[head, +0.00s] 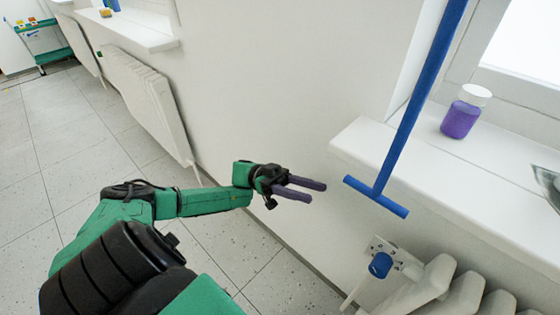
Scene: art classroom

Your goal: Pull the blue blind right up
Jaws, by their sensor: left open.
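A long blue pole (422,85) with a blue crossbar (376,196) at its lower end hangs at a slant in front of the white window sill. It runs up out of the top of the head view, and no blind cloth shows. My left gripper (315,191) is open and empty, with its two dark purple fingers pointing right toward the crossbar. In the picture it is a short gap left of the crossbar, and it touches nothing. My right gripper is out of view.
A purple jar with a white lid (461,112) stands on the sill (500,135). Below are a radiator (440,285) and its blue valve knob (380,265). Another radiator (145,95) lines the wall at left. A green trolley (45,45) stands far left. The floor (60,180) is clear.

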